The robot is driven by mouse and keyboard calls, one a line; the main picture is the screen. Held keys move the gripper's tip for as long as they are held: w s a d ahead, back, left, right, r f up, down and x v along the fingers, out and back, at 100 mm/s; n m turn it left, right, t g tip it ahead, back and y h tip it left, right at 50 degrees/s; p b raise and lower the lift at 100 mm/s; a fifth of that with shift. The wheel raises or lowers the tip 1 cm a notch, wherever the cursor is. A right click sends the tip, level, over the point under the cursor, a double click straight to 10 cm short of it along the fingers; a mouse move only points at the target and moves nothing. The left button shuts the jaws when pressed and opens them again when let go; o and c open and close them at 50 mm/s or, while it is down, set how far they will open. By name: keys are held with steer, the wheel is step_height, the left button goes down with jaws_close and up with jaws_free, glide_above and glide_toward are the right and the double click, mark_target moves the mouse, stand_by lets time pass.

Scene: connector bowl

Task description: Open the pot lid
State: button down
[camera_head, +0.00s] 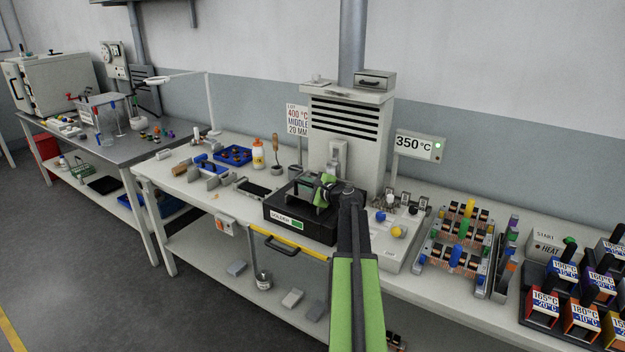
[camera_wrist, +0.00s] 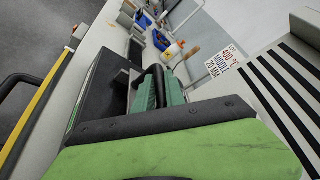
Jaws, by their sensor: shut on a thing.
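The solder pot is a black box (camera_head: 285,222) with a "SOLDER" label and a small green panel, on the white bench below the hood. I cannot tell whether the lid is raised.
The grey hood (camera_head: 345,125) stands close behind the pot. A white box with coloured knobs (camera_head: 395,240) is just to the right, then a connector rack (camera_head: 455,240). A glue bottle (camera_head: 258,155) and blue tray (camera_head: 233,155) lie left. A yellow rail (camera_head: 285,240) runs along the front edge.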

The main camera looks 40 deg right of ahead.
steer(key=shift+d, duration=0.1)
steer(key=c, duration=1.4)
jaws_free()
steer(key=p+v, duration=0.3)
steer(key=v, duration=1.4)
steer(key=shift+s+p, duration=0.25)
steer(key=shift+p, duration=0.1)
